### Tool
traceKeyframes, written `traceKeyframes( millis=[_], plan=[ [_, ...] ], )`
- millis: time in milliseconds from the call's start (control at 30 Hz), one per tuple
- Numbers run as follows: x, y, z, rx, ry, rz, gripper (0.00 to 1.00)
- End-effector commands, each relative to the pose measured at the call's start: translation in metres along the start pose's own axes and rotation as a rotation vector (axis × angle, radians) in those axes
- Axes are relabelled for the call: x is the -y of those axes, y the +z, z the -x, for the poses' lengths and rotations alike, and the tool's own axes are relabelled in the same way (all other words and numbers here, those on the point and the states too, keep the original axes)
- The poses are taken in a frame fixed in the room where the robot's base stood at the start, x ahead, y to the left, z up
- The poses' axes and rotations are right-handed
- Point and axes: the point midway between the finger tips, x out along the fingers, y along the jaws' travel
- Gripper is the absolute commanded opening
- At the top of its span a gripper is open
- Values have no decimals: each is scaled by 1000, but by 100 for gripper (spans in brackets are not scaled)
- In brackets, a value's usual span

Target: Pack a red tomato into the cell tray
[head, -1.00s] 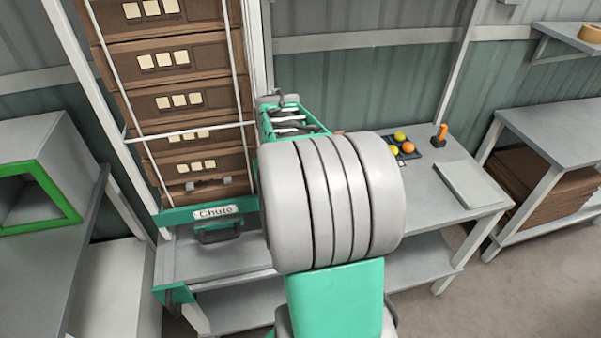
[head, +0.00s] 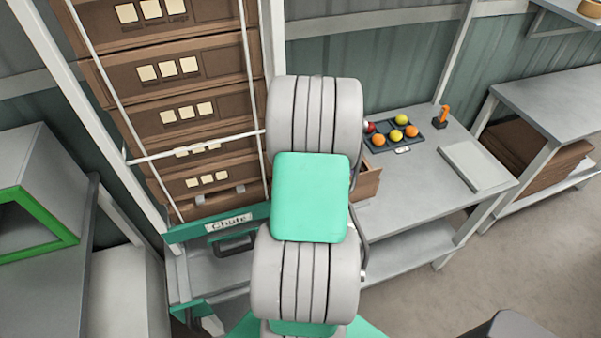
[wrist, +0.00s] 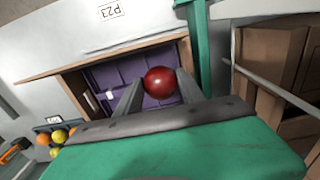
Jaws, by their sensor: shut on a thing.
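In the wrist view, my gripper (wrist: 158,90) is shut on a red tomato (wrist: 160,82), held between its two grey fingertips. Behind the tomato is a purple cell tray (wrist: 104,76) inside an open brown carton. The tomato appears over the tray's right part; I cannot tell its height above it. Part of the tray is hidden by the fingers and gripper body. In the head view, my arm hides the gripper and the held tomato.
The brown carton (head: 368,182) shows beside my arm. A dark tray (head: 418,138) on the bench holds yellow and orange tomatoes, with something red at its left. An orange-handled item (head: 443,115) and a pale flat panel (head: 470,165) lie right. Stacked cartons (head: 165,72) stand left.

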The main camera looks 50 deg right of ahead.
Motion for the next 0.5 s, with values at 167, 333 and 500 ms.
traceKeyframes(
  millis=[167, 333, 500],
  plan=[
    [-1, 0, -31, 2, -1, 18, 26],
    [1, -1, -39, 0, 0, 27, 26],
    [3, -1, -53, 1, -1, 31, 26]
  ],
)
